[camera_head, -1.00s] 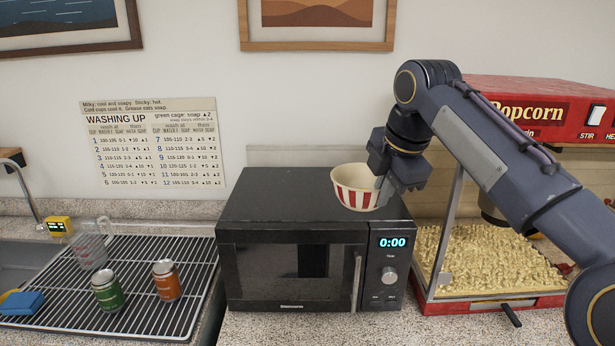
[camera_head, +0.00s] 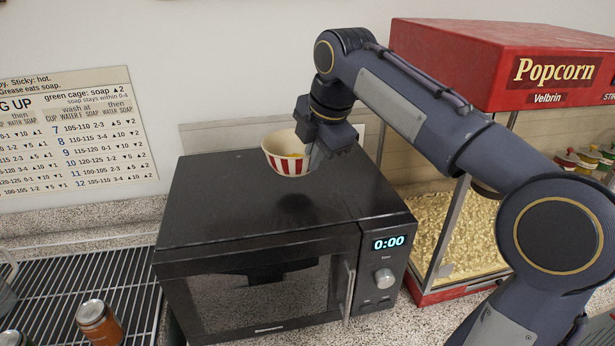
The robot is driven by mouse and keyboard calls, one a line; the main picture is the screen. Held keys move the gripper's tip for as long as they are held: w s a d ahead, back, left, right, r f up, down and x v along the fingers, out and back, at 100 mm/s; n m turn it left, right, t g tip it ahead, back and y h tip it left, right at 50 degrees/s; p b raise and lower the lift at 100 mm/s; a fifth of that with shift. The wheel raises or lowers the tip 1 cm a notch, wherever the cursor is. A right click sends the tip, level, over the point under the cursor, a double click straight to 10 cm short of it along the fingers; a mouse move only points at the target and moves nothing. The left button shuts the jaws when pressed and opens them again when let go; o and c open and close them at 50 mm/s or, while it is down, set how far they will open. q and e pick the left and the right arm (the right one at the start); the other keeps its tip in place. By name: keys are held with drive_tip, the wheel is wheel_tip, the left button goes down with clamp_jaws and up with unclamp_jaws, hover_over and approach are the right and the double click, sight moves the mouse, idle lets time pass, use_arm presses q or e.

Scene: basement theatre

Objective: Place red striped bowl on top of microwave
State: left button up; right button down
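The red striped bowl (camera_head: 284,164), white with red vertical stripes, is upright over the back part of the top of the black microwave (camera_head: 225,207). I cannot tell whether its base touches the top. My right gripper (camera_head: 312,156) points down at the bowl's right side, with its fingers at the rim; it looks shut on the bowl's wall, and one finger is partly hidden. My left gripper is out of view.
A red popcorn machine (camera_head: 455,75) stands close to the right of the microwave. A wire rack (camera_head: 75,275) with an orange can (camera_head: 99,325) is at the left. The microwave's top is otherwise clear.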

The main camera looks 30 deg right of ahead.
drive_tip(key=shift+w+f, duration=0.1)
drive_tip(key=shift+f, duration=2.15)
drive_tip(key=c, duration=1.7)
unclamp_jaws()
drive_tip(key=shift+f, duration=0.1)
drive_tip(key=a+v, duration=0.1)
drive_tip(key=v, duration=1.1)
drive_tip(key=s+a+f+m+y, duration=0.1)
drive_tip(key=s+a+f+m, duration=0.1)
drive_tip(key=s+f+m, duration=0.4)
drive_tip(key=s+a+f+m+t+y, duration=0.1)
drive_tip(key=s+a+f+m, duration=0.1)
drive_tip(key=s+f+m, duration=0.5)
drive_tip(key=s+a+f+m+y, duration=0.1)
drive_tip(key=s+a+f+m, duration=0.1)
drive_tip(key=s+f+m, duration=0.5)
wheel_tip(320, 180, down, 6)
drive_tip(key=shift+r+m+p, duration=0.2)
drive_tip(key=shift+m+p, duration=0.15)
drive_tip(key=shift+m, duration=0.35)
